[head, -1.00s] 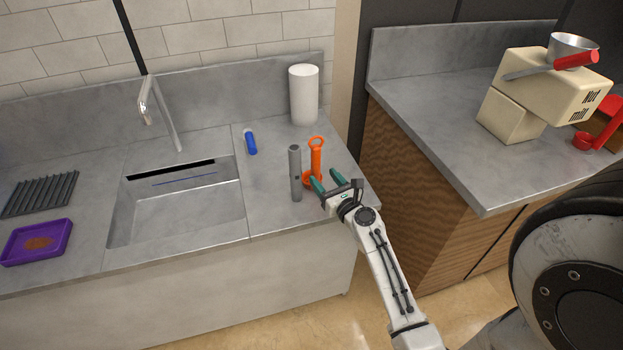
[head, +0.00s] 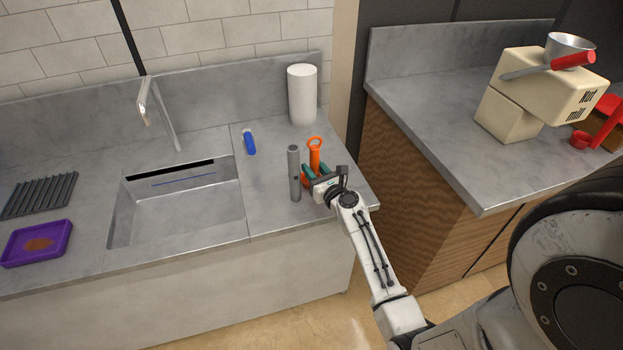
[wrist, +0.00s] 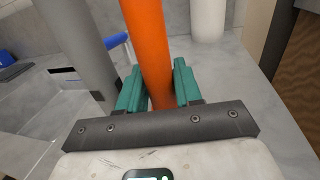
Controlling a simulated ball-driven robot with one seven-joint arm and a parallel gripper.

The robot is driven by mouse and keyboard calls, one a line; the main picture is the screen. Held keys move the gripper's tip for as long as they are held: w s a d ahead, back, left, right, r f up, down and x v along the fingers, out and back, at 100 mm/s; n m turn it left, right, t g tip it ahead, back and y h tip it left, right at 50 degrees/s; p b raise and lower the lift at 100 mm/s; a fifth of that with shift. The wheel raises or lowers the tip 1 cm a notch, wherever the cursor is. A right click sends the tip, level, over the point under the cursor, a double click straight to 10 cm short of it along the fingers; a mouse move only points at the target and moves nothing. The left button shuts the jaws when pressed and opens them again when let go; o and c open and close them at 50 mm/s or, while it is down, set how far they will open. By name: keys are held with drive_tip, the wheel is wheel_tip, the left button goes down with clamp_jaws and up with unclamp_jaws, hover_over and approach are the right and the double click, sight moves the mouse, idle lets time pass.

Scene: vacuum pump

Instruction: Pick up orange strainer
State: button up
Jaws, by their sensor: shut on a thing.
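The orange strainer (head: 315,150) stands upright on the grey counter right of the sink, its ring-shaped top showing in the head view. My gripper (head: 314,172) is at its lower part, with the teal fingers on either side of it. In the wrist view the orange shaft (wrist: 150,50) rises between the two teal fingers, and my gripper (wrist: 158,88) is shut on it. The strainer's lower end is mostly hidden behind my gripper.
A grey cylinder (head: 294,172) stands close left of the strainer. A blue item (head: 249,142) and a white roll (head: 302,95) are farther back. The sink (head: 180,205) is to the left. The counter's right edge is close to my gripper.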

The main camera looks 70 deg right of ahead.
sight(317, 163)
clamp_jaws()
drive_tip(key=shift+r, duration=0.1)
drive_tip(key=shift+r+p, duration=0.55)
wheel_tip(317, 163, up, 2)
drive_tip(key=shift+r+p, duration=0.15)
drive_tip(key=shift+p, duration=0.7)
drive_tip(key=s+a+r+p, duration=0.3)
drive_tip(key=s+a+r, duration=0.5)
drive_tip(key=s, duration=0.3)
drive_tip(key=shift+s+r, duration=0.3)
drive_tip(key=shift+r, duration=0.4)
